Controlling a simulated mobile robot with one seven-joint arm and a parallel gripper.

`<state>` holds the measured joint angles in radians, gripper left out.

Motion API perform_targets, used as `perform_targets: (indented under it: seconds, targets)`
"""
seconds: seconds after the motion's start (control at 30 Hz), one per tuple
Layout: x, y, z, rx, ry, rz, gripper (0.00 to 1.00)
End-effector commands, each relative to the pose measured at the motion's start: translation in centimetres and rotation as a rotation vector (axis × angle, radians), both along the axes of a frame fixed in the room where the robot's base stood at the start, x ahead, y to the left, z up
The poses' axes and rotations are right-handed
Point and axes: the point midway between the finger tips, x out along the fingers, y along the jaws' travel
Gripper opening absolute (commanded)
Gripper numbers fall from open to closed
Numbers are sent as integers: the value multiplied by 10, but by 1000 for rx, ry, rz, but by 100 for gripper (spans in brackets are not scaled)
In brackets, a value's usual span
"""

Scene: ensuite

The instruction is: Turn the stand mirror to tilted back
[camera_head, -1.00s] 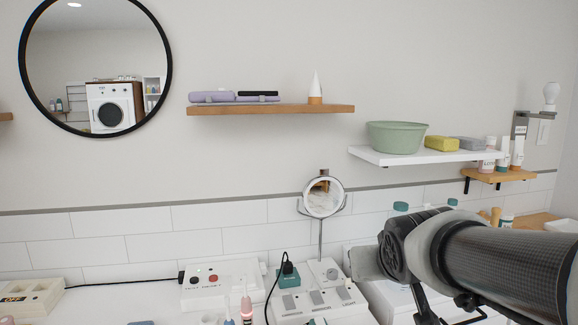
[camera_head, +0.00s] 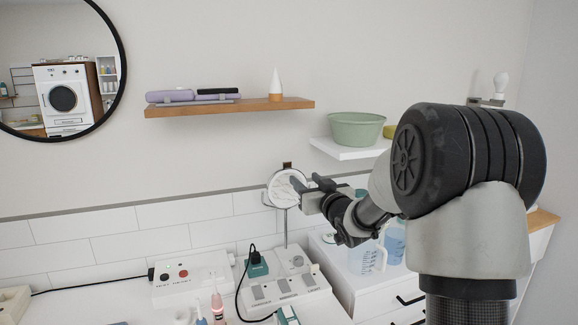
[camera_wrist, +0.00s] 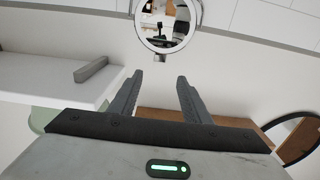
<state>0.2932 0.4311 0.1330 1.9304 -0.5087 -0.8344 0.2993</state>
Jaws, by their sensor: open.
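The stand mirror (camera_head: 283,190) is a small round mirror in a pale rim on a thin upright stand, at the back of the counter against the tiled wall. Its exact tilt is hard to tell. My gripper (camera_head: 306,188) is just right of it and overlaps its right edge in the head view. In the wrist view the mirror (camera_wrist: 166,14) shows at the top, beyond the open fingers of my gripper (camera_wrist: 160,76), which hold nothing. No contact with the mirror shows. The top of its rim is cut off there.
A control box (camera_head: 190,280) and a switch panel (camera_head: 290,287) with a cable stand on the counter near the mirror's stand. A wooden shelf (camera_head: 230,108) and a white shelf (camera_head: 345,150) with a green bowl (camera_head: 356,128) hang above. A jug (camera_head: 368,257) stands on the right.

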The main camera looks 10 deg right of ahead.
Motion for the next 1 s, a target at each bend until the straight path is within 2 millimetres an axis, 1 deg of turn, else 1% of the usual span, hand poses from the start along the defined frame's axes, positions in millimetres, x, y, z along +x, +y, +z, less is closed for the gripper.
perform_targets:
  seconds: [0.03, 0.3, 0.5, 0.6, 0.7, 0.8, 1.0]
  targets:
    - [12, 3, 0, 1, 0, 2, 44]
    - [71, 15, 1, 1, 0, 1, 44]
    - [107, 22, 1, 0, 0, 0, 44]
    - [120, 24, 1, 0, 0, -1, 44]
    - [128, 26, 0, 0, 0, -1, 44]
    - [131, 26, 0, 0, 1, -1, 44]
    - [132, 26, 0, 0, 1, -1, 44]
